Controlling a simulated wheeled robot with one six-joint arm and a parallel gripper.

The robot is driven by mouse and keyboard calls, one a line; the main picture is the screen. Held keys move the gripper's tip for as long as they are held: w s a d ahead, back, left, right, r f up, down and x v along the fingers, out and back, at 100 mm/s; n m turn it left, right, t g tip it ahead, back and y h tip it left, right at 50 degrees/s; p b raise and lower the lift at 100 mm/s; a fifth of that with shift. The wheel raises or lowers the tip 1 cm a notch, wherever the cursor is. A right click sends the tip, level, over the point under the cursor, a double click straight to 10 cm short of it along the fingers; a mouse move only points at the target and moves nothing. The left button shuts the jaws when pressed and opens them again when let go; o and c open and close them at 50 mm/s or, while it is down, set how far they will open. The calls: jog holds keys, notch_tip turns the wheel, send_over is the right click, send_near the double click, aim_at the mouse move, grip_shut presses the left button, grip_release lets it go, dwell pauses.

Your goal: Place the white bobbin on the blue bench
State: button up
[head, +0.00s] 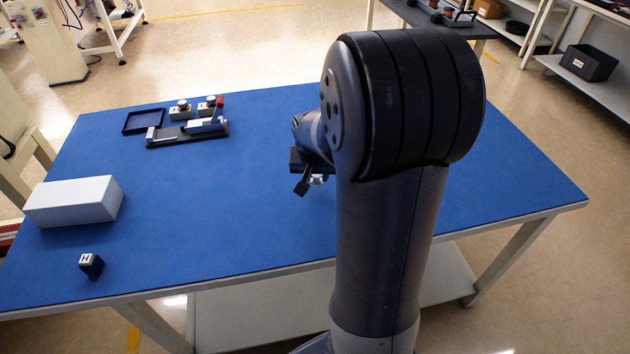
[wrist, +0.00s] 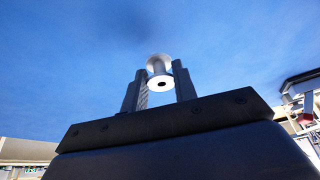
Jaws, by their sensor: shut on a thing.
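The white bobbin (wrist: 159,83) shows in the wrist view between the two dark fingers of my gripper (wrist: 160,76). My gripper is shut on it. My arm hides part of the bench. I cannot tell whether the bobbin touches the bench top.
A white block (head: 75,201) and a dark cube marked H (head: 91,264) are on the bench's left side. A dark fixture (head: 187,135), a shallow tray (head: 143,121) and two button boxes (head: 181,110) are at the back left. The bench middle is clear.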

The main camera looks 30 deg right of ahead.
aim_at(316, 181)
jog(key=shift+f, duration=1.45)
jog(key=shift+f+b, duration=0.25)
jog(key=shift+b, duration=0.15)
jog(key=o, duration=1)
jog(key=shift+r, duration=0.1)
jog(key=shift+o, duration=0.2)
jog(key=shift+r, duration=0.15)
jog(key=shift+r+p, duration=0.3)
jog(key=shift+p, duration=0.05)
jog(key=p+v, duration=0.1)
jog(key=v, duration=1)
jog(key=shift+r, duration=0.25)
jog(key=shift+s+a+r, duration=0.1)
jog(key=shift+s, duration=0.05)
